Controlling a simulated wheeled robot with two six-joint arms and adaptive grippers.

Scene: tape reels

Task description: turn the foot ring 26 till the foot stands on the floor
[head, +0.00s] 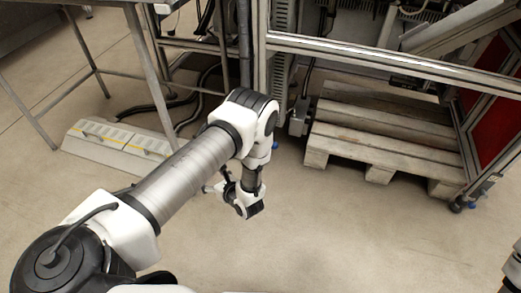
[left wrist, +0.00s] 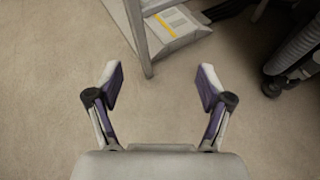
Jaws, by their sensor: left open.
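The machine frame (head: 360,58) has a dark foot with a blue part (head: 456,206) at its right front corner. A small blue spot (head: 275,146) shows low at the near post, half hidden by my arm. I cannot read the number 26 on either, nor make out a ring or a gap to the floor. My left gripper (left wrist: 160,82) is open and empty above bare floor in the left wrist view. In the head view its fingers are largely hidden by the wrist, left of the pallet.
A wooden pallet (head: 385,135) lies under the frame. A metal table leg (left wrist: 140,35) stands ahead of the left gripper, beside a pale cable ramp (left wrist: 182,25). Dark cables (head: 150,108) and a ribbed hose (left wrist: 300,42) lie nearby.

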